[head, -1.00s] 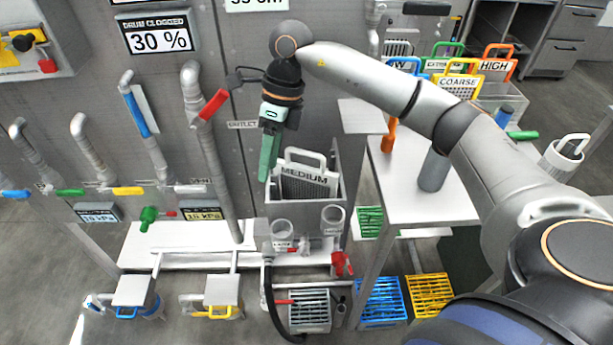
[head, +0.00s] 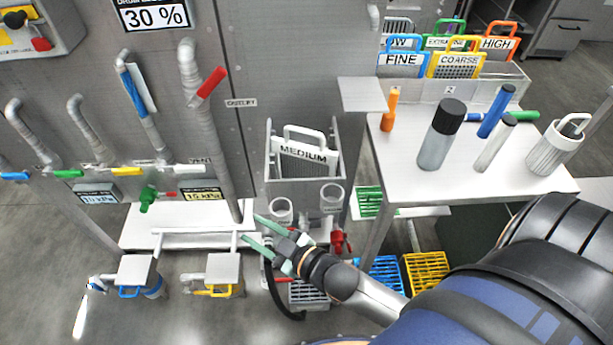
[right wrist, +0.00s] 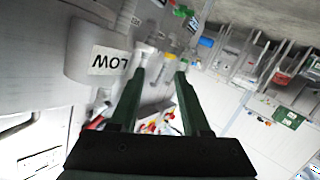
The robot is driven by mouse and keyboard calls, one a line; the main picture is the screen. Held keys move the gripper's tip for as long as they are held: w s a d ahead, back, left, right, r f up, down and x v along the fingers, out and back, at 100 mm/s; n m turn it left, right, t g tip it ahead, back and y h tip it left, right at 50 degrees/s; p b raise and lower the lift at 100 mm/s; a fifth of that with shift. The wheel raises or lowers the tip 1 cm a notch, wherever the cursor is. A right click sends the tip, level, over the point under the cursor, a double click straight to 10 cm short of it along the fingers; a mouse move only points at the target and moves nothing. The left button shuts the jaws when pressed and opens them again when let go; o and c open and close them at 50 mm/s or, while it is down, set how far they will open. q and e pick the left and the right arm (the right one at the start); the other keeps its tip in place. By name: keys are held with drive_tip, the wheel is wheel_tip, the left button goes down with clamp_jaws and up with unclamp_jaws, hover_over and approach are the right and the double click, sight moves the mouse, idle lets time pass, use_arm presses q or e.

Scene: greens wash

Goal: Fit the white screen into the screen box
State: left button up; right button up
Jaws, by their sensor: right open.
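The white screen (head: 304,160), labelled MEDIUM and with a white loop handle, stands in the grey screen box (head: 292,193) on the machine front. Its upper part and handle rise above the box's front wall; its lower part is hidden inside, so I cannot tell how deep it sits. My right gripper (head: 252,229) is low in front of the machine, below and left of the box, apart from the screen. Its green fingers are spread and empty. They also show apart in the right wrist view (right wrist: 162,75). My left gripper is not in view.
A white side table (head: 400,190) at right holds a grey bottle (head: 440,135), markers and a white cup (head: 553,148). A rack of coloured screens (head: 460,65) stands behind it. Pipes and valves (head: 203,130) line the left.

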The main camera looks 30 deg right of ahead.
drive_tip(key=s+d+f+m+g+h, duration=0.2)
drive_tip(key=s+f+m+g, duration=0.3)
drive_tip(key=s+f, duration=0.6)
drive_tip(key=shift+s+d+f+g+h, duration=0.3)
drive_tip(key=shift+s+d+h, duration=0.1)
drive_tip(key=shift+s+d, duration=0.4)
drive_tip(key=shift+r+p, duration=0.55)
drive_tip(key=shift+r, duration=0.05)
